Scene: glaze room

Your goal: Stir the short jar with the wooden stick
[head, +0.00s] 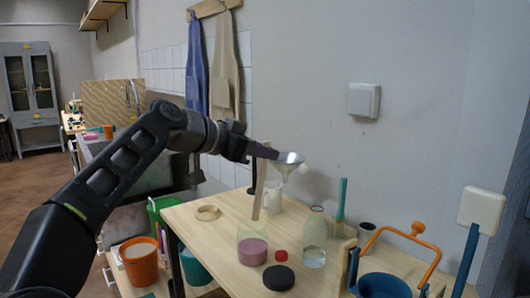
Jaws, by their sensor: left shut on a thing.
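My left gripper (264,152) is shut on the upper part of the wooden stick (259,193), above the table. The stick hangs nearly upright, with its lower end at about the mouth of the short jar (252,251). I cannot tell whether the tip is inside the mouth or just above it. The jar is clear, stands upright on the table and holds pinkish-purple glaze in its lower part. My right gripper is not in view.
The wooden table (215,235) also carries a clear bottle (314,243), a black lid (278,278), a red cap (281,256), a pale ring (207,213) and a white jug (274,197). A funnel (288,158) shows beside the gripper. An orange bucket (138,265) stands at lower left.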

